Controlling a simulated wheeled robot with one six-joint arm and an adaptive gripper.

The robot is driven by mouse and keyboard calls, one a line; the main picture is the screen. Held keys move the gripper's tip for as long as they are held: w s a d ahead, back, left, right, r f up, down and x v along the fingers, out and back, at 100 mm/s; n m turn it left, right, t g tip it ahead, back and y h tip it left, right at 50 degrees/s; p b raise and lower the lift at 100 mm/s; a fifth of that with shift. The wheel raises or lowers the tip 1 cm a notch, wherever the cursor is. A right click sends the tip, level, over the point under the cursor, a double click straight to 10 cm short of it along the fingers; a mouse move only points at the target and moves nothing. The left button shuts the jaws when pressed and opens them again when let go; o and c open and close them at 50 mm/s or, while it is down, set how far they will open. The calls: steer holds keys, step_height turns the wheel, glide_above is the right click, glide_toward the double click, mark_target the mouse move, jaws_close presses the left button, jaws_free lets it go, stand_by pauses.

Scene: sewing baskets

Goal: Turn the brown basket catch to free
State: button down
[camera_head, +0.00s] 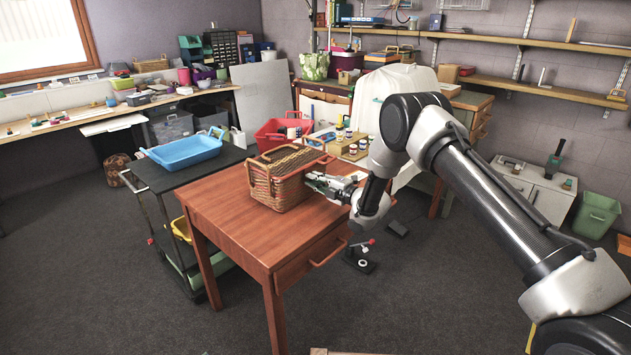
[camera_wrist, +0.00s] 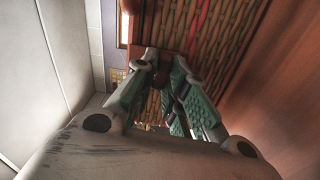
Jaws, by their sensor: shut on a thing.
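The brown wicker basket (camera_head: 281,184) stands on the wooden table, with its lid down. My gripper (camera_head: 312,178) is at the basket's right side, level with its upper part. In the wrist view the woven basket side (camera_wrist: 224,40) fills the upper middle, with a red strip running along it. My gripper's green-padded fingers (camera_wrist: 166,62) are closed in on a small brown catch (camera_wrist: 165,74) at the basket's side. The fingers hide most of the catch, so I cannot tell how far it is turned.
The reddish wooden table (camera_head: 226,215) has bare top to the left and front of the basket. A dark cart with a blue tray (camera_head: 184,150) stands at its left. A red bin (camera_head: 283,133) and small jars (camera_head: 345,132) are behind.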

steer(key=shift+n, duration=0.6)
steer(key=shift+f, duration=0.1)
steer(key=c, duration=1.4)
jaws_free()
steer(key=shift+c, duration=0.2)
steer(key=v, duration=1.2)
